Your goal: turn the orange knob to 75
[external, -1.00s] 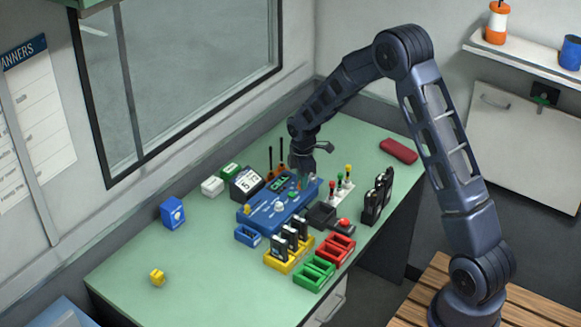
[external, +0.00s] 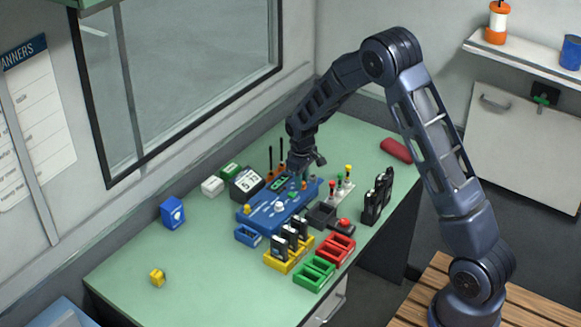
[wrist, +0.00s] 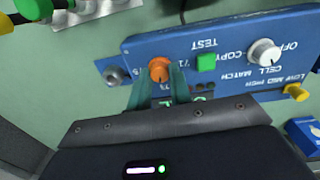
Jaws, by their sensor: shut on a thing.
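The blue control panel (external: 262,219) lies on the green desk. It also shows upside down in the wrist view (wrist: 225,50). The orange knob (wrist: 159,68) sits on the panel, near a grey knob at its corner. My gripper (wrist: 157,79) has its two teal fingers on either side of the orange knob and is shut on it. In the external view my gripper (external: 302,179) is over the panel's far right end and mostly hides the knob. The green display is partly hidden by my gripper in the wrist view.
A white knob (wrist: 264,52), a green button (wrist: 206,62) and a yellow switch (wrist: 296,92) share the panel. Red, yellow and green lamps stand right of it. Black radios (external: 376,200) and coloured trays (external: 315,274) stand nearer the desk edge. The desk's left is mostly clear.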

